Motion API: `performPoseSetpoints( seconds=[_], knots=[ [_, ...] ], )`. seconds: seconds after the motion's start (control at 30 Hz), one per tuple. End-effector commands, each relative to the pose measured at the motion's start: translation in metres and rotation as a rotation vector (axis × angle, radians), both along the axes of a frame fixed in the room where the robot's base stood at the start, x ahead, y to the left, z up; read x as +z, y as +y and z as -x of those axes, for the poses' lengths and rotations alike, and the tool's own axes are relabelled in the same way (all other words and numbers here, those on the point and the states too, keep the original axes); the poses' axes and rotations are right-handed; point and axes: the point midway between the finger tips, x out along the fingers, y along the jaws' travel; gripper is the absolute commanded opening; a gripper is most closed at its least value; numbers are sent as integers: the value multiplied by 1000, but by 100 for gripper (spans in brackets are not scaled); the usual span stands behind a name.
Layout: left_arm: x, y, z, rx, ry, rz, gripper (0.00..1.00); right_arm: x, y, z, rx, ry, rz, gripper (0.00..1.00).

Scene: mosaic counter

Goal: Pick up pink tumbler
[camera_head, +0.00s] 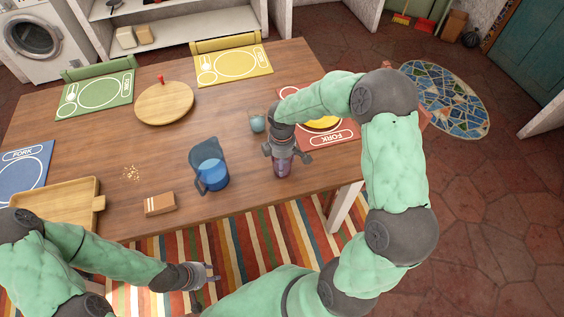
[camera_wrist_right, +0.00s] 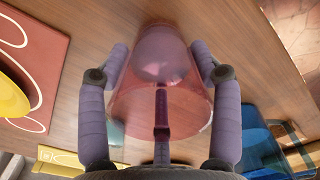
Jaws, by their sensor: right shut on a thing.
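The pink tumbler (camera_head: 281,168), clear pink, is at the near right part of the wooden table, under my right gripper (camera_head: 284,156). In the right wrist view the tumbler (camera_wrist_right: 160,85) fills the space between the two purple fingers of the right gripper (camera_wrist_right: 160,62), which is shut on it. I cannot tell whether its base touches the table. My left gripper (camera_head: 212,276) is open and empty, in front of the table's near edge, over the striped rug.
A blue pitcher (camera_head: 213,174) stands left of the tumbler. A teal cup (camera_head: 257,124) and a red placemat (camera_head: 345,134) with a yellow plate (camera_head: 323,124) are behind it. A brown box (camera_head: 159,204) and wooden tray (camera_head: 62,198) lie farther left.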

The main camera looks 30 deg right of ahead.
Motion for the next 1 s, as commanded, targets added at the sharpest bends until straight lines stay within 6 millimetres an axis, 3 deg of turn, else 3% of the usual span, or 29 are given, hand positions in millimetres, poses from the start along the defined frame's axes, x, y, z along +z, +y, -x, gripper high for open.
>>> performPoseSetpoints(
  seconds=[0.2,0.53,0.8,1.0],
  knots=[
    [11,0,0,0,0,0,40,30,1,-1,1,-4,-1,19],
    [36,0,0,0,0,0,40,94,51,24,7,-4,0,19],
    [47,0,0,0,0,0,40,115,102,49,5,-3,-1,19],
    [51,0,0,0,0,0,40,122,121,59,2,-2,-1,19]
  ],
)
